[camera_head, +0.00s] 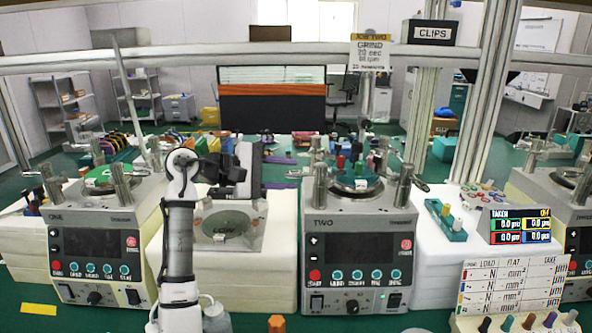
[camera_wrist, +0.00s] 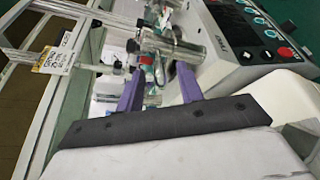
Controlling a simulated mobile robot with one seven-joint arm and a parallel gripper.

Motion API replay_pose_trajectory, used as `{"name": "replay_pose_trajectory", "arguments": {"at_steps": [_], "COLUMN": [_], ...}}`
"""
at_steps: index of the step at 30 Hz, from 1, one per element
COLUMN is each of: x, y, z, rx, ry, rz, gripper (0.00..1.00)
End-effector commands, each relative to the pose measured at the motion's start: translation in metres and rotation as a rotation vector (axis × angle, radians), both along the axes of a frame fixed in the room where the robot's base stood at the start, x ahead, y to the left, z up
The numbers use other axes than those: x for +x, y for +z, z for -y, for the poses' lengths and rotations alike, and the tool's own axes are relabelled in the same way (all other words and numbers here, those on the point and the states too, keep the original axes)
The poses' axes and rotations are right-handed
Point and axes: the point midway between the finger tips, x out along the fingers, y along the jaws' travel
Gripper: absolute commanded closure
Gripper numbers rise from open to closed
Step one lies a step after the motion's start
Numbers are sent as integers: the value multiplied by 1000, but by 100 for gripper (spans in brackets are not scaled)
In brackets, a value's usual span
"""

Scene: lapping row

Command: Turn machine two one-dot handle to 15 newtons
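Machine two (camera_head: 357,225) stands right of centre in the head view, with a dark screen and a row of buttons. A metal post with a side handle (camera_head: 318,172) stands at its left rear and another (camera_head: 405,178) at its right. I cannot make out dots on either handle. My gripper (camera_head: 292,173) is left of the left post, its two purple fingers apart and pointing at it. In the wrist view my gripper (camera_wrist: 160,62) is open; a metal post and handle (camera_wrist: 172,45) show beyond the fingertips. I see no contact.
Machine one (camera_head: 95,240) stands left and a third machine (camera_head: 570,225) at the right edge. A hanging card (camera_head: 370,53) reads grind, 20 sec, 15 newtons. A teal holder (camera_head: 446,222) and a readout (camera_head: 519,225) stand right of machine two. A metal bar crosses above.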

Motion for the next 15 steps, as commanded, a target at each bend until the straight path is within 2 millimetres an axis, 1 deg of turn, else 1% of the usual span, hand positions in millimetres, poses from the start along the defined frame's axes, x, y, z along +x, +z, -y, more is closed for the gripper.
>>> {"name": "replay_pose_trajectory", "arguments": {"at_steps": [1, 6, 9, 15], "x": [2, 8, 9, 9], "y": [-1, -5, -6, -7], "z": [8, 22, 26, 26], "rx": [2, 1, 0, 0], "ry": [-2, -1, 0, 1], "rz": [-1, 0, 0, 1], "gripper": [63, 63, 63, 63]}}
